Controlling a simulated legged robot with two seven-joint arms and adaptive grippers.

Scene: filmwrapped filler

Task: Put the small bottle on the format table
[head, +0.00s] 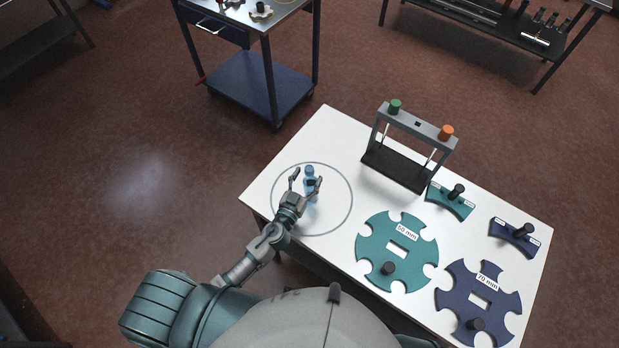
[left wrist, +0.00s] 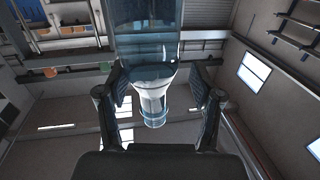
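The small bottle (head: 309,171) is translucent blue and shows at the ring drawn on the white table (head: 290,135), which I take as the format table. I cannot tell whether its base touches the tabletop. My left gripper (head: 306,177) reaches over the table's left end with its fingers spread on either side of the bottle. In the left wrist view, the bottle (left wrist: 146,45) is between the two fingers (left wrist: 159,83), with its narrow neck low in the picture. Gaps show between the fingers and the neck. My right gripper is out of view.
A grey frame (head: 415,123) with green and orange knobs stands at the table's back. Teal (head: 410,233) and navy (head: 498,290) notched discs, plus teal (head: 440,202) and navy (head: 506,238) curved pieces, fill the right side. A blue cart (head: 258,82) stands behind.

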